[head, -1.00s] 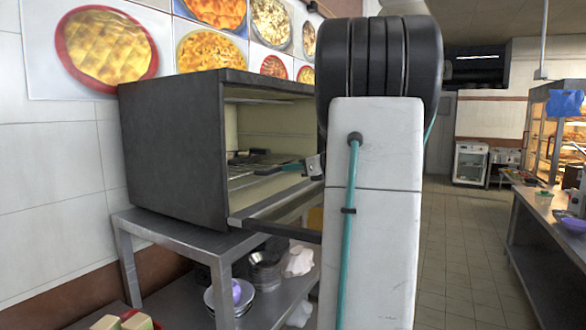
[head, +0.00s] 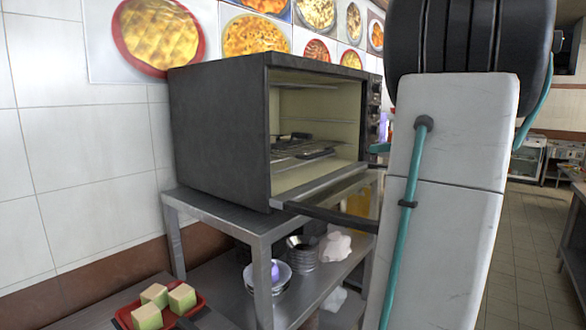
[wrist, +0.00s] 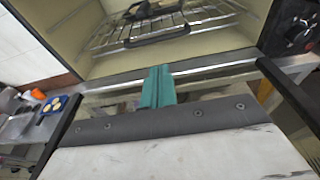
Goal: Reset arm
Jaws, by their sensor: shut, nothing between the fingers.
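My gripper (wrist: 158,88) shows in the wrist view as teal fingers pressed together with nothing between them. It is in front of the open oven, over the gap by the lowered door. In the head view my arm's white link covers most of it, and only a bit of teal shows beside the link. The dark oven (head: 215,130) stands open on a metal table. A wire rack (wrist: 180,32) inside it carries a dark item (wrist: 152,10) that I cannot make out fully.
The lowered oven door (head: 325,205) juts out over the metal table (head: 225,215). Bowls (head: 268,277) and a white cloth (head: 335,246) lie on its lower shelf. A red tray (head: 122,312) with green-sided blocks is at lower left. Tiled floor (head: 515,240) is clear at right.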

